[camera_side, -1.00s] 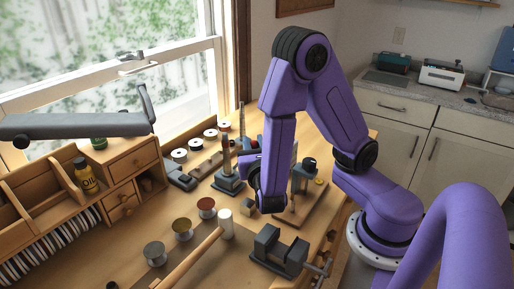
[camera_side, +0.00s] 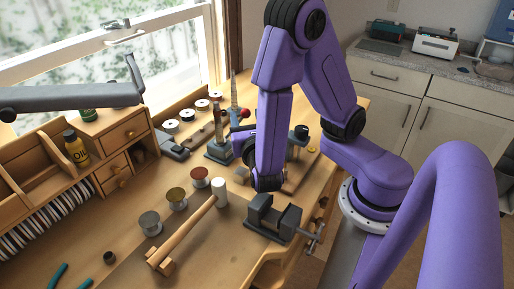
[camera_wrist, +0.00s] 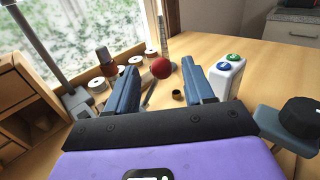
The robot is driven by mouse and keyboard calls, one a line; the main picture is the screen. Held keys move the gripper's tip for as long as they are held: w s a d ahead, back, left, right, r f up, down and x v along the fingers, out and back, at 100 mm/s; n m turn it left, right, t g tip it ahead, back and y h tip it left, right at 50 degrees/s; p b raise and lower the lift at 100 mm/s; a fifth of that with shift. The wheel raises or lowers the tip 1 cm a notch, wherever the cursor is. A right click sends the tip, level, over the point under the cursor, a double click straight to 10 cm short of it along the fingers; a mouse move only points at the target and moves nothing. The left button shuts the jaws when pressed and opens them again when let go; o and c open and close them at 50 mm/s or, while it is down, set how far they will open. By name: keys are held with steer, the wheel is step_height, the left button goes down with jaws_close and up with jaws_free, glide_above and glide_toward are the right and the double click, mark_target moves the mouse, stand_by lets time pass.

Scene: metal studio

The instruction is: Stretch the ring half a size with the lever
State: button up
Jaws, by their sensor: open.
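In the wrist view a tapered metal mandrel (camera_wrist: 163,42) stands upright, with a red ball knob (camera_wrist: 161,68) in front of it. I cannot tell for sure that the knob tops the lever. The mandrel also shows in the side view (camera_side: 234,92), beside a red spot. A small dark ring-like piece (camera_wrist: 178,95) lies on the bench; I cannot tell if it is the ring. My gripper (camera_wrist: 161,64) is open and empty, its blue fingers framing the knob, which is farther off. In the side view my arm hides most of it.
A white box with green and blue buttons (camera_wrist: 229,75) stands close by the right finger. A vise (camera_side: 272,216), a mallet (camera_side: 190,231) and several spools (camera_side: 175,198) occupy the front bench.

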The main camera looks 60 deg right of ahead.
steer(key=v, duration=1.4)
steer(key=shift+s, duration=0.2)
steer(key=d+m+g, duration=0.2)
steer(key=s+d+f+m+g+y, duration=0.1)
steer(key=d+m+g, duration=0.1)
steer(key=g, duration=0.1)
steer(key=s+d+f+m+g+y, duration=0.1)
steer(key=d+m+g, duration=0.1)
steer(key=d, duration=0.1)
steer(key=shift+f+g, duration=0.25)
steer(key=shift+g, duration=0.15)
steer(key=s+m+g+y, duration=0.1)
steer(key=y, duration=0.1)
steer(key=s+d+f+m+g+y, duration=0.1)
steer(key=m+g+y, duration=0.1)
steer(key=shift+d, duration=0.1)
steer(key=m+y, duration=0.1)
steer(key=y, duration=0.1)
steer(key=s+a+r+m+y, duration=0.1)
steer(key=m+y, duration=0.1)
steer(key=y, duration=0.1)
steer(key=s+r+m+g+y, duration=0.1)
steer(key=m+y, duration=0.1)
steer(key=shift+s+a+r+y, duration=0.15)
steer(key=shift+s+a+y, duration=0.05)
steer(key=shift+a+y, duration=0.15)
